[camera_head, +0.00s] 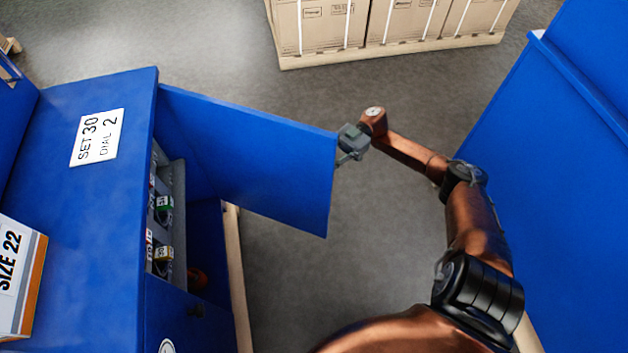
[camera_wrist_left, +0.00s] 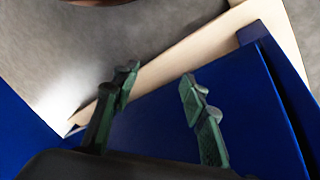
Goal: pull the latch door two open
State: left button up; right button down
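A blue door (camera_head: 255,150) stands swung out from the blue cabinet (camera_head: 100,220), whose top sign (camera_head: 97,137) reads "SET 30 DIAL 2". The cabinet's opening shows behind the door. My right gripper (camera_head: 347,152) is at the door's free outer edge, close against it or touching. Its fingers are too small and partly hidden to tell whether they grip the door. My left gripper (camera_wrist_left: 160,80) shows only in the left wrist view, with its two dark green fingers apart and nothing between them. It is above a blue surface and a pale wooden beam.
Inside the cabinet, a grey rack (camera_head: 172,220) holds several small labelled items. A white and orange "SIZE 22" box (camera_head: 20,275) sits on the cabinet. Cartons (camera_head: 400,20) on a pallet stand at the back. A blue cabinet (camera_head: 550,150) bounds the right. Grey floor between is clear.

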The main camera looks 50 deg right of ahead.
pick_arm(q)
notch_tip(320, 180, down, 11)
jog(key=w+t+b, duration=0.1)
jog(key=t+b, duration=0.4)
jog(key=b, duration=0.2)
jog(key=shift+w+d+m+t+h+b, duration=0.25)
jog(key=shift+w+m+t+h+b, duration=0.05)
jog(key=shift+w+t+h+b, duration=0.1)
pick_arm(e)
jog(key=w+d, duration=0.4)
jog(key=d, duration=0.4)
jog(key=shift+w+d+f, duration=0.2)
jog(key=shift+d, duration=0.2)
